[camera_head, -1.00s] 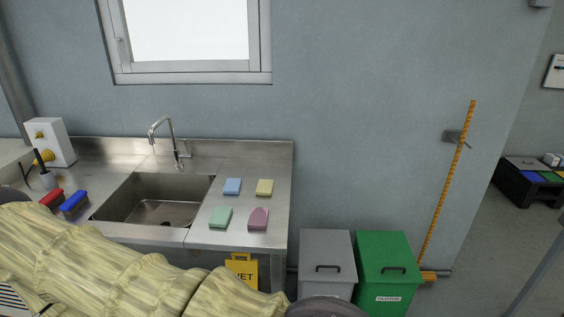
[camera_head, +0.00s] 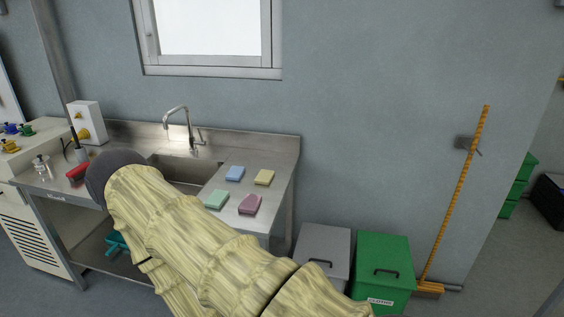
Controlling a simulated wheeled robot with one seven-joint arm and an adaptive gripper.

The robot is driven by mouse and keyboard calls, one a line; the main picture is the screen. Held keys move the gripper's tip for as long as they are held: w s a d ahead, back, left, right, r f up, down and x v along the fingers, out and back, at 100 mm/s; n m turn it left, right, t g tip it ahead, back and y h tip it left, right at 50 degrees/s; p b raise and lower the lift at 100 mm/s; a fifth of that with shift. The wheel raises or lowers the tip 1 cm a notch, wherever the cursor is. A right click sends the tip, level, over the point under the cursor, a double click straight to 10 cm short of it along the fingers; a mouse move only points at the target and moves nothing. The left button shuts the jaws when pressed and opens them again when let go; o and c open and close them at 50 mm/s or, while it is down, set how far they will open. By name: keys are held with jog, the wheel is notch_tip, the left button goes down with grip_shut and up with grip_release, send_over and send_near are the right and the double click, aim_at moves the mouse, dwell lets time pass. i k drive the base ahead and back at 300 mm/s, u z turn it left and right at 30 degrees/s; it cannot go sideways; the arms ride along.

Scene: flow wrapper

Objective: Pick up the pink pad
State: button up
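The pink pad (camera_head: 250,204) lies flat on the steel counter to the right of the sink, near the counter's front right corner. A green pad (camera_head: 216,199) is just left of it. A blue pad (camera_head: 235,173) and a yellow pad (camera_head: 264,177) lie behind them. My arm, in a yellowish sleeve, crosses the lower middle of the picture and covers part of the sink and the counter's front. My gripper is not visible in this view.
The steel sink (camera_head: 180,172) with a tap (camera_head: 189,125) is left of the pads. A grey bin (camera_head: 322,250) and a green bin (camera_head: 384,270) stand right of the counter. An orange-handled tool (camera_head: 458,190) leans on the wall. A red brush (camera_head: 77,171) lies at the left.

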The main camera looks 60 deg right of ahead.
aim_at(260, 197)
jog(key=z, duration=1.1)
jog(key=i, duration=0.15)
jog(key=z, duration=0.05)
